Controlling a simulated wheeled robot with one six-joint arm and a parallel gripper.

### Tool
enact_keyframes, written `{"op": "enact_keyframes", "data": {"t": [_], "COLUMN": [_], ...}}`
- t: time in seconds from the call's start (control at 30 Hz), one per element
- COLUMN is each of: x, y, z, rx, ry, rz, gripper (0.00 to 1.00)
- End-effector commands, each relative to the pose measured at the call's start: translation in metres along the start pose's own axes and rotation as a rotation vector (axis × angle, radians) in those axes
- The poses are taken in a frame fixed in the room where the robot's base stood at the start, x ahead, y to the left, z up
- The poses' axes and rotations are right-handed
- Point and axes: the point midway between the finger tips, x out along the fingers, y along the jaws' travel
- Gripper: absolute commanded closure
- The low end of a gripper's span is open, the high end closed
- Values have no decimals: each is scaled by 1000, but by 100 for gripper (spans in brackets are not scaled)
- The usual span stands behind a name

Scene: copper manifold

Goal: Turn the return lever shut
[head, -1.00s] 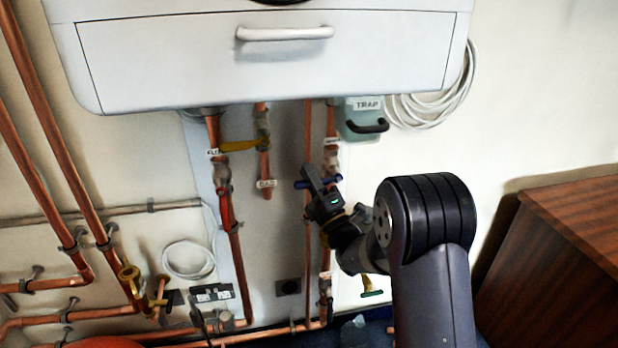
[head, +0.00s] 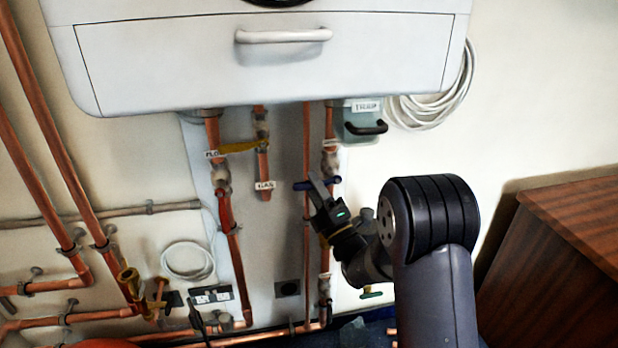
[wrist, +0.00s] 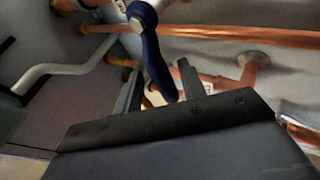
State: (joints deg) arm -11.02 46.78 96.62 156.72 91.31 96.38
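The return lever is a blue handle (head: 302,185) on the right copper pipe under the white boiler, lying roughly level across the pipe in the head view. In the wrist view the blue lever (wrist: 154,62) reaches down between my two fingers. My gripper (head: 320,188) is at the lever, just below and in front of it. In the wrist view my gripper (wrist: 160,85) is open, with a finger on each side of the lever and gaps showing beside it.
A yellow lever (head: 240,147) is on the pipe to the left. A trap box (head: 362,122) with a black handle hangs above right. The vertical gas pipe (head: 264,165) is close by. A wooden cabinet (head: 560,250) stands at the right. The wall between cabinet and pipes is mostly bare.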

Motion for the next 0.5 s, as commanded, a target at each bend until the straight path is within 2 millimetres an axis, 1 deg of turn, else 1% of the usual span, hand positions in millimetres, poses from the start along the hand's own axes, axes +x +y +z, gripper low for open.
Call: {"op": "enact_keyframes", "data": {"t": [0.03, 0.1, 0.2, 0.3, 0.4, 0.5], "x": [-12, -27, -47, -62, -73, -78], "y": [-1, -1, -1, -1, 0, 0], "z": [1, 1, 1, 1, 1, 1], "rx": [0, 1, 0, 1, 0, -1], "ry": [-3, -4, -3, -3, -2, -2], "rz": [-5, -4, -3, -3, -1, 2], "gripper": [61, 61, 61, 61, 61, 61]}}
